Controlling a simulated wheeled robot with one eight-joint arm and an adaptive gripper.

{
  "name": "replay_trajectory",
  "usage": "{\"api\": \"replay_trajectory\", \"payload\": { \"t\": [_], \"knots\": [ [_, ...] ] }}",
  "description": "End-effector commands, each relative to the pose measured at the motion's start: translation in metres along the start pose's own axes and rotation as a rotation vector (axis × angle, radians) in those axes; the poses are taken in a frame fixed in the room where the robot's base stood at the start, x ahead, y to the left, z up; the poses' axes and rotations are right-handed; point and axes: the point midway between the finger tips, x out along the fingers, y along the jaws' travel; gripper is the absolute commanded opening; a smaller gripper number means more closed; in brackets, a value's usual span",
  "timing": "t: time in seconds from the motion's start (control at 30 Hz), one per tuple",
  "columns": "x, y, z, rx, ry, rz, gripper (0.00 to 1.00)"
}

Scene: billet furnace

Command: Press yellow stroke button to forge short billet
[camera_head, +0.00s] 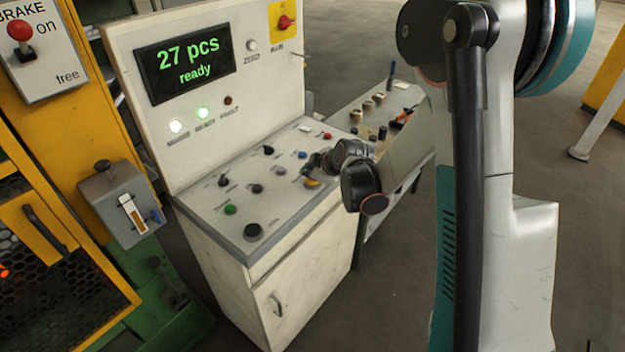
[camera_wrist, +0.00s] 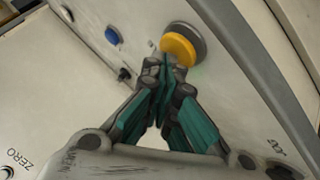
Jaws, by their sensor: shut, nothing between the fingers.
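The yellow stroke button (camera_head: 312,184) sits near the right front of the control desk's sloped panel, partly hidden by my gripper. In the wrist view the yellow button (camera_wrist: 179,48) is a round cap in a grey collar. My gripper (camera_head: 318,166) is shut and empty, with its fingertips right at the button. In the wrist view the fingertips of my gripper (camera_wrist: 168,70) overlap the button's lower edge; I cannot tell whether they touch it. No billet is clearly visible.
The control desk (camera_head: 290,235) carries a green button (camera_head: 231,210), black knobs, blue buttons and a small red button (camera_head: 327,136). Its display (camera_head: 185,62) reads "27 pcs ready". A side table (camera_head: 345,118) with tools stands behind. A yellow mesh guard (camera_head: 60,290) is at left.

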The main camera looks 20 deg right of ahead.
Motion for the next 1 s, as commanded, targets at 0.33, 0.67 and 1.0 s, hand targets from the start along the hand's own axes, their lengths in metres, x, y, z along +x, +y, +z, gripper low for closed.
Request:
{"api": "replay_trajectory", "payload": {
  "t": [0.33,0.67,1.0],
  "knots": [
    [0.001,-0.001,0.001,0.000,0.000,0.000,0.00],
    [-0.004,0.003,-0.003,0.000,0.000,0.000,0.00],
    [-0.011,0.008,-0.007,0.000,0.000,0.000,0.00]
  ]
}}
